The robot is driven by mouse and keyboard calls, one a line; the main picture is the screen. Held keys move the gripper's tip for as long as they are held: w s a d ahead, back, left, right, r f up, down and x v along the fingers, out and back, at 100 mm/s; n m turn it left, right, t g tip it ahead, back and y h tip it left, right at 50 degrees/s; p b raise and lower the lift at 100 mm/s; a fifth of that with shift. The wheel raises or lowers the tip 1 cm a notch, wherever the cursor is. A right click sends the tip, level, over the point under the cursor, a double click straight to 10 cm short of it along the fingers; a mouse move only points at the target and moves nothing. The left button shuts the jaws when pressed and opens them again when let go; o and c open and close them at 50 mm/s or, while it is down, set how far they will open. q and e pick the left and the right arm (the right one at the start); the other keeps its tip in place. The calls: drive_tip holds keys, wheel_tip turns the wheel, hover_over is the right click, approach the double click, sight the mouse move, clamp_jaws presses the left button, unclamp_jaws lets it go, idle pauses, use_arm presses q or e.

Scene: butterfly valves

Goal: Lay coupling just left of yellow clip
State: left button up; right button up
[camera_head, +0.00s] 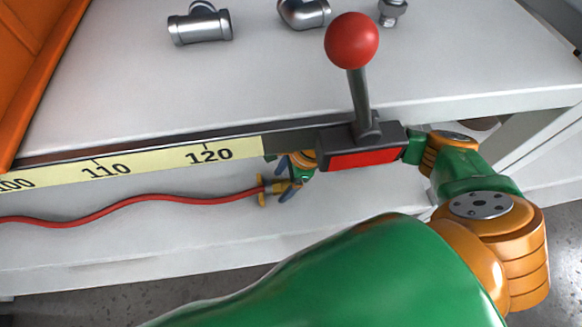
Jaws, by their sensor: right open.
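My right gripper (279,188) is seen low in the middle, partly hidden behind the dark rail. Its blue-grey fingers are apart, close to a small yellow piece (261,191) at the right end of a red hose (150,198). I cannot tell whether they touch it, or whether this piece is the yellow clip. On the white top at the back are a grey tee fitting (200,27), a grey elbow fitting (303,13) and a small metal fitting (392,12) cut by the top edge. I cannot tell which is the coupling. My left gripper is out of view.
A dark rail with a yellow scale (150,163) marked 110 and 120 runs along the table's front edge. A dark block with a red face (362,158) and a red-ball lever (352,42) stands beside my right arm. An orange wall (30,60) is at left.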

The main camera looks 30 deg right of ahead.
sight(282, 183)
drive_tip(key=shift+w+f, duration=0.15)
drive_tip(key=shift+f, duration=0.45)
drive_tip(key=shift+a, duration=0.1)
clamp_jaws()
drive_tip(key=shift+r+p, duration=2.6)
drive_tip(key=shift+r, duration=0.6)
